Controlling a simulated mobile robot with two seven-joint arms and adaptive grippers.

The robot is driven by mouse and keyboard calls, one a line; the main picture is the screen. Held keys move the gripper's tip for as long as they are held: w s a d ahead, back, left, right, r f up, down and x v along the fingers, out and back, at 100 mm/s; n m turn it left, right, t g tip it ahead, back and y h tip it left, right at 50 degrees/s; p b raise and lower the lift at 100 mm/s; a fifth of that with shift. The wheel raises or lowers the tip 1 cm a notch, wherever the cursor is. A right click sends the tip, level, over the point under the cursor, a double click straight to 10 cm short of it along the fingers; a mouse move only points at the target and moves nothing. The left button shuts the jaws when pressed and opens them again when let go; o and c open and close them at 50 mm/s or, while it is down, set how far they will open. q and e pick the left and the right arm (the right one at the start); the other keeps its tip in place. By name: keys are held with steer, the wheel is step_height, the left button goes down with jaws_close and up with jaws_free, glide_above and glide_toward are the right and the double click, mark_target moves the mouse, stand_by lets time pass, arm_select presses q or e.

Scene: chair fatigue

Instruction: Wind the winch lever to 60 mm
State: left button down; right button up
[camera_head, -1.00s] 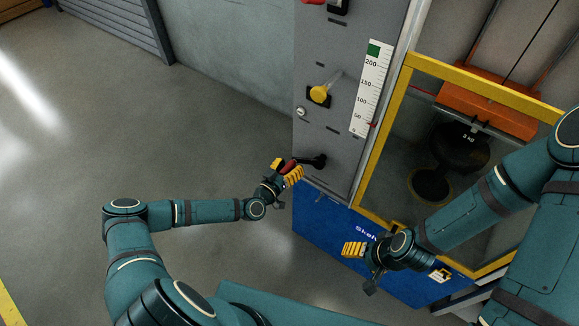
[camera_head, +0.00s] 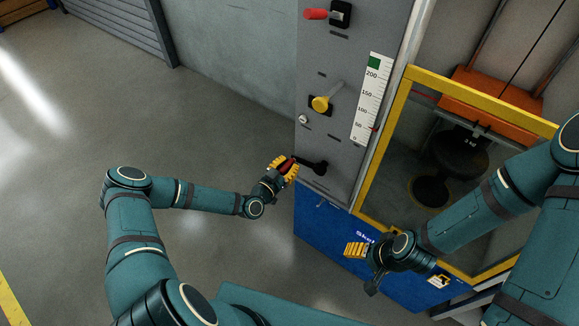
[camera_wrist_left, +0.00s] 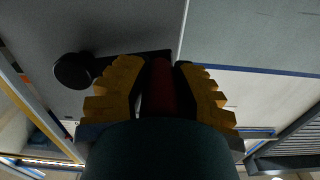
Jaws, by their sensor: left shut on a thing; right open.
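The winch lever is a black crank (camera_head: 314,166) low on the grey panel, with a dark red grip at its outer end. My left gripper (camera_head: 283,167) is shut on this red grip. The left wrist view shows the red grip (camera_wrist_left: 162,88) between the yellow finger pads, and the black hub (camera_wrist_left: 72,70) beside them. A white scale (camera_head: 371,98) marked 0 to 200 is on the panel. A small red mark shows at its right edge, roughly near the 50 label; the exact reading is too small to tell. My right gripper (camera_head: 356,250) is open and empty before the blue base.
A yellow-framed clear guard (camera_head: 397,94) encloses a black stool (camera_head: 459,150) under an orange block (camera_head: 490,102). The blue base (camera_head: 325,232) is below. Floor at left is clear.

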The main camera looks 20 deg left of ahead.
arm_select(q)
steer(key=shift+w+r, duration=0.15)
steer(key=shift+r, duration=0.1)
steer(key=c, duration=0.7)
jaws_free()
steer(key=shift+c, duration=0.2)
steer(key=shift+f, duration=0.1)
steer(key=shift+s+a, duration=0.1)
steer(key=shift+s, duration=0.15)
steer(key=v, duration=1.1)
steer(key=shift+s, duration=0.35)
